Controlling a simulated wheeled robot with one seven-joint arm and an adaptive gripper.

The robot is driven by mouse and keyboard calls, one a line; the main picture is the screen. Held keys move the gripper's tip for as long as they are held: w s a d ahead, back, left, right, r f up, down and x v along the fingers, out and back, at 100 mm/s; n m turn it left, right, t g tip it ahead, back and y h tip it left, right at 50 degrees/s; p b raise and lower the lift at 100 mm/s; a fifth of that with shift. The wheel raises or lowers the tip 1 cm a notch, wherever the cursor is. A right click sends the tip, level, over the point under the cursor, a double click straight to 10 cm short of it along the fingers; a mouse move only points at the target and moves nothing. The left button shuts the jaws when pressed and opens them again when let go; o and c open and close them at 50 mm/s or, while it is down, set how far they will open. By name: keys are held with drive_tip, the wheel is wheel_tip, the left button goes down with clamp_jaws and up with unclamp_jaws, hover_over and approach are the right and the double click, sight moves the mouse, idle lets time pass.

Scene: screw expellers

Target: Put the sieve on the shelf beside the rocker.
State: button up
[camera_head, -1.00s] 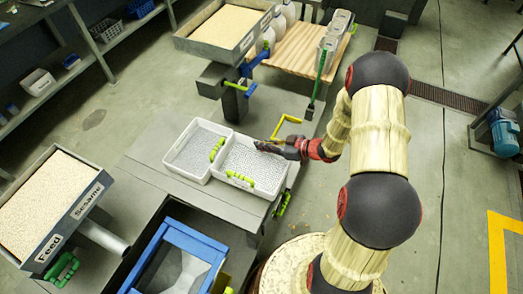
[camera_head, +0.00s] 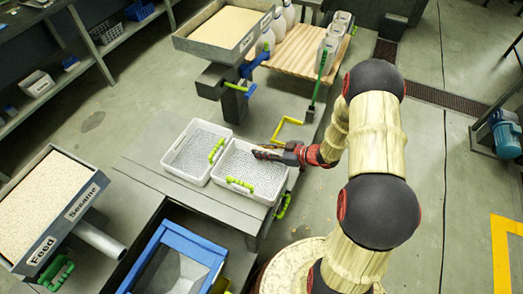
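Two white trays with grey mesh-like floors and green handles sit side by side on the grey bench: a left sieve (camera_head: 188,159) and a right sieve (camera_head: 238,172). I cannot tell which one the task means. My gripper (camera_head: 262,154) reaches in from the right, over the far right part of the right sieve. Its fingers are dark and small; I cannot tell whether they are open or touch the sieve. The grey bench (camera_head: 150,172) has bare surface left of the sieves. I cannot pick out for certain which part is the rocker or its shelf.
A Feed/Sesame box (camera_head: 45,207) stands at left, and another seed-filled box (camera_head: 225,28) at the back. A blue-framed bin (camera_head: 178,262) is in front of the bench. A wooden table (camera_head: 295,48) holds white bottles. A yellow bracket (camera_head: 287,127) stands behind my gripper.

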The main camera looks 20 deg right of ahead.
drive_tip(key=shift+r, duration=0.2)
drive_tip(key=p+v, duration=0.4)
drive_tip(key=v, duration=0.7)
drive_tip(key=shift+s+d+r, duration=0.1)
drive_tip(key=shift+s+d, duration=0.1)
drive_tip(key=shift+d, duration=0.1)
drive_tip(key=shift+w+d+r+p, duration=0.15)
drive_tip(key=shift+w+d+p, duration=0.05)
drive_tip(key=shift+p, duration=0.1)
drive_tip(key=w+d+r+m+h, duration=0.1)
drive_tip(key=w+d+r+h, duration=0.2)
drive_tip(key=r, duration=0.4)
drive_tip(key=w+d+r+m+h, duration=0.1)
drive_tip(key=w+d+r+h, duration=0.1)
drive_tip(key=w+r+h, duration=0.3)
drive_tip(key=w+d+r+m+h, duration=0.1)
drive_tip(key=w+d+r+h, duration=0.15)
drive_tip(key=r, duration=0.55)
drive_tip(key=s+a+r+m+g+h, duration=0.1)
drive_tip(key=s+a+r+m+h, duration=0.35)
drive_tip(key=s+r, duration=0.85)
drive_tip(key=s+a+m+g+y, duration=0.1)
drive_tip(key=s+a+y, duration=0.4)
drive_tip(key=s+a, duration=0.9)
drive_tip(key=s+g, duration=0.1)
drive_tip(key=s, duration=0.2)
drive_tip(key=shift+a+r+m+g, duration=0.25)
drive_tip(key=shift+a+m+g, duration=0.1)
drive_tip(key=shift+a+g, duration=0.05)
